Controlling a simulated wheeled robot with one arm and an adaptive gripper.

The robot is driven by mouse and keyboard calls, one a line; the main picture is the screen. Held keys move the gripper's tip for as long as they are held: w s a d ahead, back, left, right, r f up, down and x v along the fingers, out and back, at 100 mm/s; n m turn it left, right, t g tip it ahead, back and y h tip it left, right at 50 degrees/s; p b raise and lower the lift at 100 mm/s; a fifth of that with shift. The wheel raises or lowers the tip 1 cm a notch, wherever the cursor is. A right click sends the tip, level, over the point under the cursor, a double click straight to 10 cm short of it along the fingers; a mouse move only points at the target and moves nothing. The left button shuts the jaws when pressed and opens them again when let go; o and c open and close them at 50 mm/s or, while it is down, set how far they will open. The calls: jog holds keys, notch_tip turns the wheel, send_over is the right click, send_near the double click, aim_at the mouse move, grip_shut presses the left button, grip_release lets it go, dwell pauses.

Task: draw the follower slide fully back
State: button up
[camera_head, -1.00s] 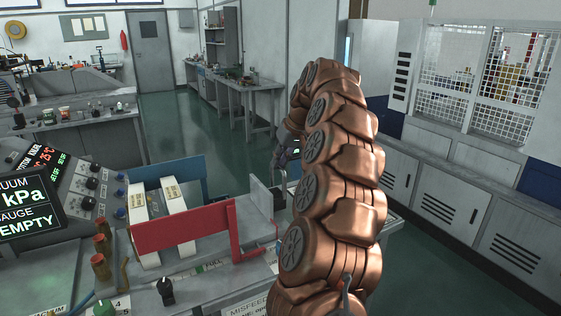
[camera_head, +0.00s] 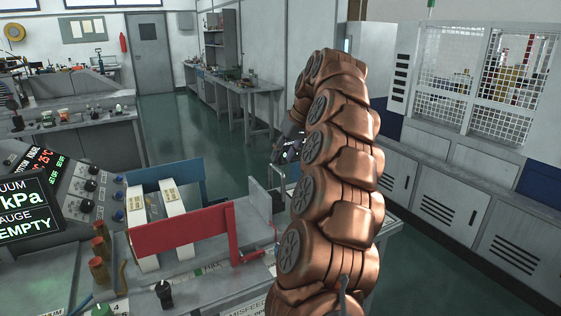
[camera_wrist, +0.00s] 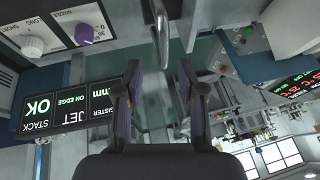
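A red plate (camera_head: 182,229) with a red bent bracket (camera_head: 240,240) at its right end stands across the grey bench-top machine in the head view. Behind it a grey upright plate (camera_head: 254,198) has a thin metal loop handle (camera_head: 277,178). Which of these is the follower slide, I cannot tell for sure. My gripper (camera_wrist: 160,92) is open and empty in the wrist view, its two dark fingers apart. A shiny metal bar (camera_wrist: 161,30) lies beyond the fingertips, roughly in line with the gap. In the head view, my copper arm hides most of the gripper.
White strips (camera_head: 172,208) and a blue plate (camera_head: 168,174) stand behind the red plate. A black knob (camera_head: 164,292) and brass posts (camera_head: 99,246) are at the front left. A gauge display (camera_head: 25,207) reads EMPTY. The wrist view shows a "STACK OK" display (camera_wrist: 70,108).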

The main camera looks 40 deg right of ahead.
jog(key=shift+v, duration=2.1)
